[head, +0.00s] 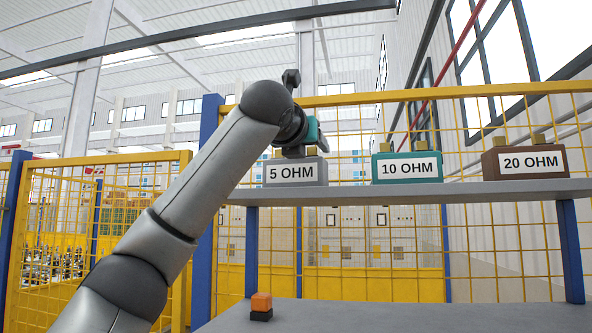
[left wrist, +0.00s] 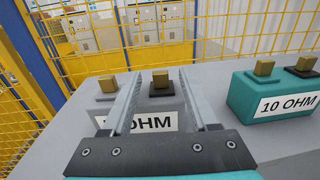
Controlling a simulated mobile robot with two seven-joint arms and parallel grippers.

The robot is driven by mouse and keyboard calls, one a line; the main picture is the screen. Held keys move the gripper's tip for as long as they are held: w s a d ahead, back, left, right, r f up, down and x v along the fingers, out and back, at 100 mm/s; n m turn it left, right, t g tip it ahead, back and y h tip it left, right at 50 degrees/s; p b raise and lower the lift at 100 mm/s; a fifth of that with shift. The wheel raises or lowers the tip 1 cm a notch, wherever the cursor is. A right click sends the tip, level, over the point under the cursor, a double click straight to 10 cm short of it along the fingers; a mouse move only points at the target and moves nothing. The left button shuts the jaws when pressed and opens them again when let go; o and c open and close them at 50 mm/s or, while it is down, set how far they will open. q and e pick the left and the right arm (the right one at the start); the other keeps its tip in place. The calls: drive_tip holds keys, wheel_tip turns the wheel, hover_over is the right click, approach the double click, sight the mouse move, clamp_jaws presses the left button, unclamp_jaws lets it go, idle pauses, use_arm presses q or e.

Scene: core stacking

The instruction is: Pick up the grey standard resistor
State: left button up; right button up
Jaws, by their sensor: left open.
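The grey resistor (head: 296,182), labelled 5 OHM, stands at the left end of the grey shelf (head: 410,192). My left gripper (head: 295,152) is just above it and hides part of its top. In the left wrist view the open left gripper (left wrist: 160,77) has its two fingers apart, one on each side of one brass terminal of the grey resistor (left wrist: 153,107). The other terminal is outside, left of the left finger. Whether the fingers touch the resistor is unclear. My right gripper is not in view.
A teal 10 OHM resistor (head: 407,156) and a brown 20 OHM resistor (head: 525,175) stand to the right on the shelf. A yellow mesh fence (head: 470,235) rises behind. Below, an orange and black block (head: 261,303) sits on a grey table (head: 400,318).

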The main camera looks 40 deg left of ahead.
use_arm(q)
clamp_jaws()
idle(0.4)
drive_tip(key=shift+s+r, duration=0.1)
drive_tip(key=shift+r, duration=0.05)
idle(0.9)
